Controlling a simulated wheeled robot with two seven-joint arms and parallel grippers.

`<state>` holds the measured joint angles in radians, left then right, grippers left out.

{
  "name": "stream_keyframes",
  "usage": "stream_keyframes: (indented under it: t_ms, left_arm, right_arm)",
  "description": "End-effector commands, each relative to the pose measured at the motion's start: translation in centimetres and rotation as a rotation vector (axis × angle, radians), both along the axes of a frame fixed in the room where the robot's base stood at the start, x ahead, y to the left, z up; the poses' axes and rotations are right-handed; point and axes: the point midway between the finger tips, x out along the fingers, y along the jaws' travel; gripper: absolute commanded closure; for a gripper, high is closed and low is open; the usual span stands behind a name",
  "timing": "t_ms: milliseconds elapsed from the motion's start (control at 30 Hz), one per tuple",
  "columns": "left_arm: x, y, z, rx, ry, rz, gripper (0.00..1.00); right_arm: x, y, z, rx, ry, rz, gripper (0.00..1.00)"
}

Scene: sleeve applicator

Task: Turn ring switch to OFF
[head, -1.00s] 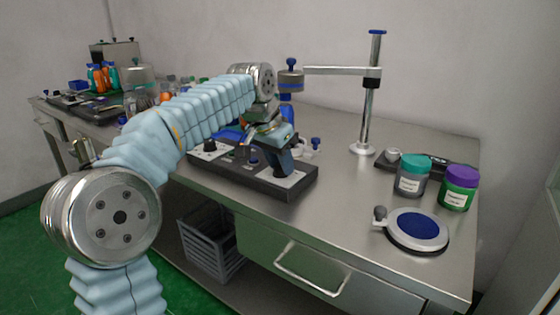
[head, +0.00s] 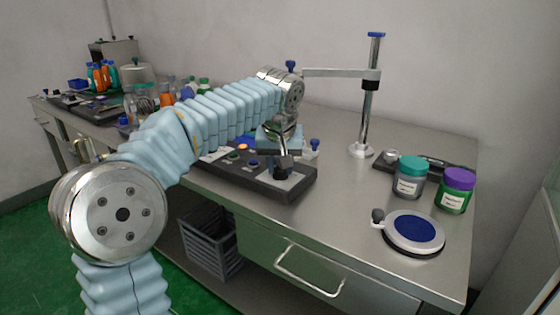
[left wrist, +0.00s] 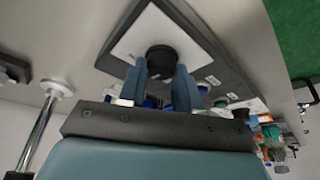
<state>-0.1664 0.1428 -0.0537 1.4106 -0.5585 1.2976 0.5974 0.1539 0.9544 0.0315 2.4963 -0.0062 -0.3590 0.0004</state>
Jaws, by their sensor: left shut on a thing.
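The dark control panel (head: 238,175) lies on the bench, with a white plate at its right end and several knobs and buttons along it. In the left wrist view, a round black knob (left wrist: 162,59), which looks like the ring switch, sits on the white plate (left wrist: 135,45). My left gripper (head: 282,173) points down at this plate. In the left wrist view, its two blue fingers (left wrist: 163,72) are shut on the knob, one on each side. The fingers partly cover the knob, and its markings cannot be read. My right gripper is not in view.
A post stand (head: 367,110) with a side arm rises behind the panel. To the right are a teal-lidded jar (head: 409,178), a purple-lidded jar (head: 456,191) and a round blue-topped device (head: 415,232). Bottles crowd the bench's left side. The front middle of the bench is clear.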

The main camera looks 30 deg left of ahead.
Motion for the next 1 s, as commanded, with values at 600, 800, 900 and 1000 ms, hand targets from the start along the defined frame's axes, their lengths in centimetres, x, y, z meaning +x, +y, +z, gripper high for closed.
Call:
stream_keyframes:
  t_ms: [600,800,900,1000]
  left_arm:
    - [0.2,-0.16,0.06,0.001,-0.002,0.575,0.97]
    - [0.25,-0.17,0.07,0.001,-0.004,0.729,0.97]
    - [0.24,-0.15,0.07,0.0,-0.003,0.79,0.97]
    - [0.24,-0.17,0.07,0.0,-0.003,0.838,0.97]
  right_arm:
    - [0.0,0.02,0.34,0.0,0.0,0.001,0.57]
    - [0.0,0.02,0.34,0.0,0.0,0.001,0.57]
    - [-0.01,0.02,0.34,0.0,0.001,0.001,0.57]
    - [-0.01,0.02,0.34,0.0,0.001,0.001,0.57]
